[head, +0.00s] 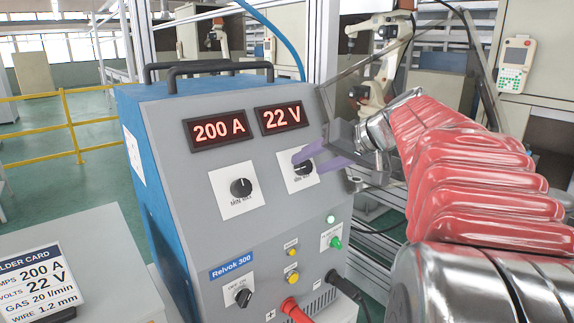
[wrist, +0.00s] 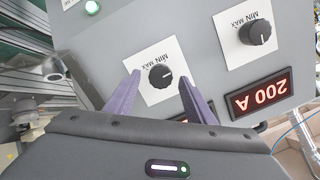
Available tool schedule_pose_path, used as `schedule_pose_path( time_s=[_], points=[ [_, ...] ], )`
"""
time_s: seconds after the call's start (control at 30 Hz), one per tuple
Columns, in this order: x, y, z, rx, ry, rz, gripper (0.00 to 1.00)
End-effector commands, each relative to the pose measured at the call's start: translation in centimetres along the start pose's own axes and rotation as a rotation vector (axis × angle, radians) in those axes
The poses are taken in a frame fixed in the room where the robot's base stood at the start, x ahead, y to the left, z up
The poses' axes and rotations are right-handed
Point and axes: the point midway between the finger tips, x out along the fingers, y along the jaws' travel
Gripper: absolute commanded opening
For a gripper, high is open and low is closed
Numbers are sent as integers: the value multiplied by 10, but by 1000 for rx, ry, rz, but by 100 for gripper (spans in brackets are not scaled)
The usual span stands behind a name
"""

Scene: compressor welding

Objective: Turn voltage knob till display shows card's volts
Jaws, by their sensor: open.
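The voltage knob (head: 303,168) is a black dial on a white plate on the grey welder panel. The voltage display (head: 281,118) above it reads 22 V in red. The welder card (head: 40,284) at the lower left lists volts as 22 V and amps as 200 A. My gripper (head: 316,160) has purple fingers, open at the voltage knob. In the wrist view the knob (wrist: 161,76) sits between and just beyond the spread fingertips, apart from both. The wrist view hides most of the voltage display behind my gripper.
The amps display (head: 218,130) reads 200 A, with its own knob (head: 241,188) left of the voltage knob. Below are a lower switch (head: 243,297), yellow buttons, a green button (head: 335,242) and cable plugs. A metal frame post stands behind the welder.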

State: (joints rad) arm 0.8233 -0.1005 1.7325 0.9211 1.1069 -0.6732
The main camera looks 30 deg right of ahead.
Motion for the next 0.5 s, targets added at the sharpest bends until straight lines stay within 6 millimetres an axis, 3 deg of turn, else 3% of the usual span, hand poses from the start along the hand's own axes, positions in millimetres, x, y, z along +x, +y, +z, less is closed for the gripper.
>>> schedule_pose_path(
  time_s=[0.5],
  points=[
    [-88, 1, 0, 1, 2, 3, 49]
  ],
)
